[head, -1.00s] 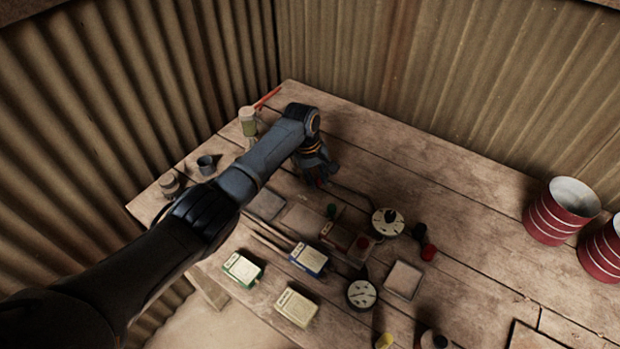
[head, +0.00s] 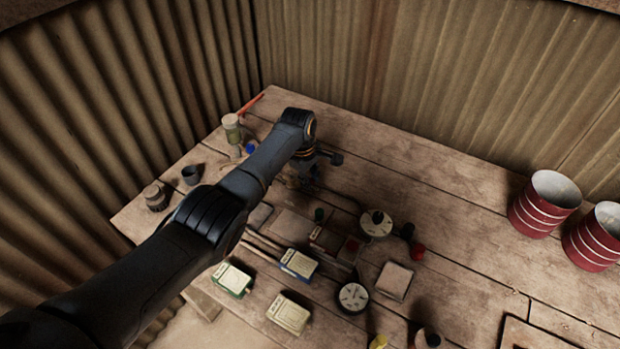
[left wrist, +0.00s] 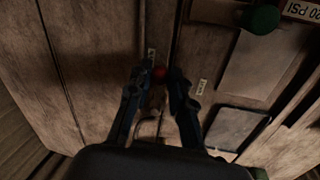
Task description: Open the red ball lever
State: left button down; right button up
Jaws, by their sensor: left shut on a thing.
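The rest of the lever is dim and hard to make out below the ball. In the head view my left arm comes in from the left, and its own forearm and wrist hide most of the gripper and the lever. My right gripper is in neither view.
Gauges (head: 376,223) and (head: 354,297), a green knob (head: 319,214) and a red knob (head: 417,251) stand nearby. Boxes (head: 298,264) lie at the front. Red drums (head: 543,204) stand at the right. The back right tabletop is clear.

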pick_arm(q)
jog(key=shift+w+r, duration=0.15)
jog(key=shift+r, duration=0.05)
jog(key=c, duration=1.2)
grip_release()
jog(key=shift+f, duration=0.1)
jog(key=r, duration=0.4)
jog(key=s+a+r, duration=0.1)
jog(key=r, duration=0.3)
jog(key=s+r, duration=0.1)
jog(key=r, duration=0.2)
jog(key=shift+a+r, duration=0.25)
jog(key=shift+r, duration=0.15)
jog(key=shift+f, duration=0.1)
